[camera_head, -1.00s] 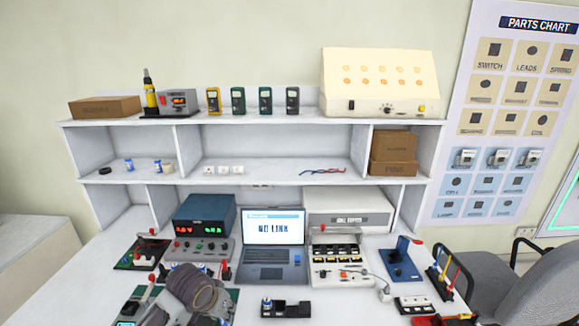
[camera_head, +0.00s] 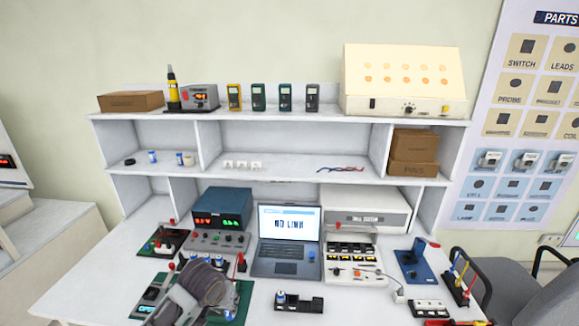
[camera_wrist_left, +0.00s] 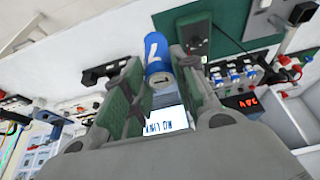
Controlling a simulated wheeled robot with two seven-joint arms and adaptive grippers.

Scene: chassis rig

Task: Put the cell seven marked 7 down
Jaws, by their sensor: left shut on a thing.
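A blue cell (camera_wrist_left: 158,56) with a white mark, partly readable as a 7, sits between the fingertips of my left gripper (camera_wrist_left: 155,75) in the left wrist view. The gripper is shut on it. In the head view my left wrist is at the front left of the bench, over the green board (camera_head: 243,296). It hides the fingers, so I cannot make out the held cell there. My right gripper is not in view.
A black holder (camera_head: 312,305) with a cell at its left end lies right of the green board. Behind are a terminal panel (camera_head: 208,240), a laptop (camera_head: 287,266) and a white module (camera_head: 350,273). White bench shows around the holder.

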